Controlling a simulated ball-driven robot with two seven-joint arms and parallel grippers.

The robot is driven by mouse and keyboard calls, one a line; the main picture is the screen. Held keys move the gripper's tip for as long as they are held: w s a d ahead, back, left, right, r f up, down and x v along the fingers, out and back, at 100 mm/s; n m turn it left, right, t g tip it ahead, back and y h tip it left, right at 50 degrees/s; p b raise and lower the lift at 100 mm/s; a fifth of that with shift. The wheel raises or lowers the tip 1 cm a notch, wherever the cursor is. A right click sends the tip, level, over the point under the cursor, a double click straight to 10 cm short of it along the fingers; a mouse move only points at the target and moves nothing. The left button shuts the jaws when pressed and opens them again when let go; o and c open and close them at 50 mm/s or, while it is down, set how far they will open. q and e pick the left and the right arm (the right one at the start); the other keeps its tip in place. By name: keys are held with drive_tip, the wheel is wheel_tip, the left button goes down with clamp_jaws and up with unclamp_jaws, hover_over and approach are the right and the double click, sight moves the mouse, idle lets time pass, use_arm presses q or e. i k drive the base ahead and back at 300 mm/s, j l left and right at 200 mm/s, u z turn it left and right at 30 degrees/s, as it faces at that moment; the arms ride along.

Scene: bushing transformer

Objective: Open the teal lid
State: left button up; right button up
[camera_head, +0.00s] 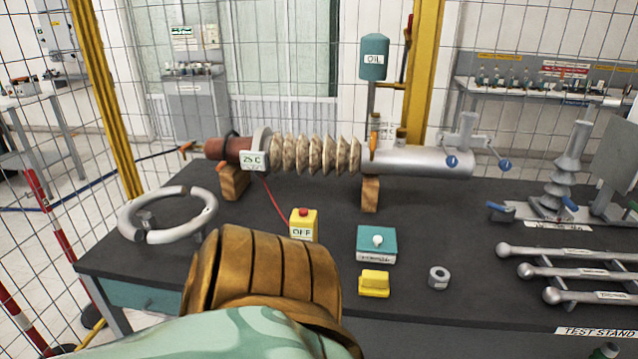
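A small box with a teal lid (377,239) stands on the dark test table, right of the middle of the view. Its lid has a pale round knob on top and lies flat on a white, labelled lower part. The lid looks closed. A large bronze ribbed part with a pale green patterned piece fills the bottom left of centre; it seems to be mine. No gripper fingers show in this view.
A yellow block (373,283) and a grey ring nut (438,277) lie just in front of the box. A yellow OFF button box (303,225) stands left of it. The bushing (313,154) lies behind on wooden blocks. Metal rods (565,272) lie at right.

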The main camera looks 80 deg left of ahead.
sight(370, 238)
drive_tip(key=u, duration=2.1)
